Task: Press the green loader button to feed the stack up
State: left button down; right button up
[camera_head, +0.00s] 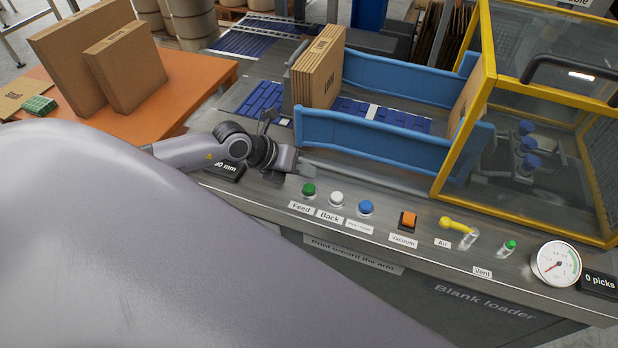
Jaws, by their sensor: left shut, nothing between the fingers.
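The green loader button (308,189), above a label reading "Feed", is at the left end of the button row on the grey loader panel (380,185). My left gripper (293,163) is shut and empty. It appears just behind and slightly left of the green button; whether it touches it cannot be told, but a gap shows between them. The stack of brown cardboard blanks (318,72) stands upright by the blue guide rails (365,133). My right gripper is not in view.
A white button (336,199), a blue button (365,208), an orange switch (408,219) and a yellow lever (456,225) are to the right. A yellow-framed guard (463,120) encloses the loader's right side. Cartons (128,68) stand on an orange table (190,78).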

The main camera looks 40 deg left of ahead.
aim_at(305, 187)
pick_arm(q)
jog(key=shift+r+p, duration=0.7)
jog(key=shift+r, duration=0.85)
jog(key=s+d+r+n+t+h, duration=0.1)
jog(key=s+d+n+t+h, duration=0.15)
jog(key=d+n, duration=0.35)
jog(key=s+d+r+n+t+h, duration=0.1)
jog(key=s+d+n+t+h, duration=0.15)
jog(key=d+n, duration=0.35)
jog(key=s+a+f+n+g+y, duration=0.1)
jog(key=s+f+n+y, duration=0.7)
jog(key=n, duration=1.1)
jog(key=s+f+g, duration=0.1)
jog(key=s+f, duration=0.3)
jog(key=shift+s+a+n, duration=0.3)
jog(key=shift+s+a, duration=0.05)
jog(key=shift+a, duration=0.05)
dwell(2.6)
